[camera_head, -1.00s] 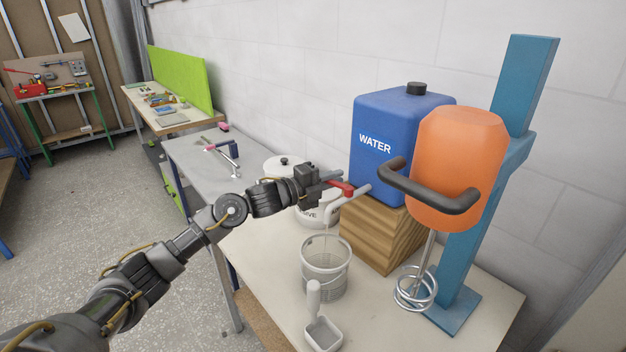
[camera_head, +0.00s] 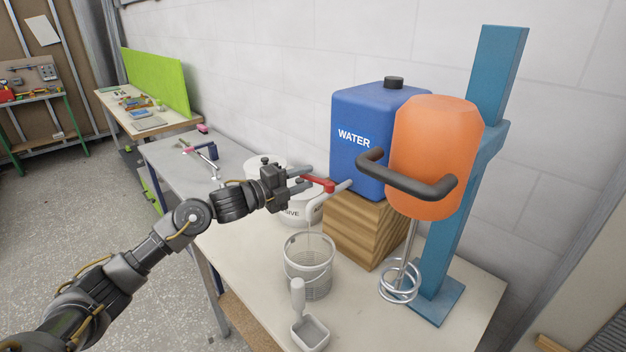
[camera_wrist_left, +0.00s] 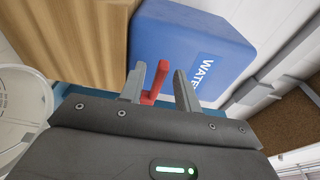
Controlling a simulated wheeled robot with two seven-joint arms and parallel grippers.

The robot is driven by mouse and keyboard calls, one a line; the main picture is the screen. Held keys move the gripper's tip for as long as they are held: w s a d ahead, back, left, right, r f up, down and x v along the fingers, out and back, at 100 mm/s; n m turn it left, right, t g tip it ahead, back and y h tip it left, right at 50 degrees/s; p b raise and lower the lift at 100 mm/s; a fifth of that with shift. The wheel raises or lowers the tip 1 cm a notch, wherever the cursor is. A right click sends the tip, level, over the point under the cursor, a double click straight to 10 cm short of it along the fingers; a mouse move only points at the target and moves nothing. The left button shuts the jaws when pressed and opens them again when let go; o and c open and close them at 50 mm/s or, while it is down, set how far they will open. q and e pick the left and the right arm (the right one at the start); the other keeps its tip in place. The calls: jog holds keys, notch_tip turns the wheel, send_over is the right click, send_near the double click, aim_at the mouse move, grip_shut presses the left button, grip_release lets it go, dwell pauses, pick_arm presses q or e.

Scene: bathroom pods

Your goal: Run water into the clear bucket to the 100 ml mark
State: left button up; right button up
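The clear bucket (camera_head: 309,268) stands upright on the bench under the tap spout (camera_head: 317,208), with marks on its wall. A thin pale stream shows between spout and bucket. The water level against the marks is too small to read. The blue water tank (camera_head: 370,135) sits on a wooden block. Its red tap lever (camera_head: 319,183) is at my left gripper (camera_head: 302,181). In the left wrist view, the red lever (camera_wrist_left: 156,82) lies between the fingers, close to one, with a gap to the other; the gripper is open. My right gripper is out of view.
A white scoop (camera_head: 310,331) lies in front of the bucket. An orange mixer (camera_head: 435,150) on a blue stand (camera_head: 488,130) is at the right. A white tub (camera_head: 291,210) stands behind the spout. Bare bench (camera_head: 385,322) lies right of the scoop.

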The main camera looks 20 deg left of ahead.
pick_arm(q)
jog(key=b+v, duration=0.2)
jog(key=v, duration=0.5)
jog(key=shift+s+a, duration=0.1)
jog(key=shift+s, duration=0.05)
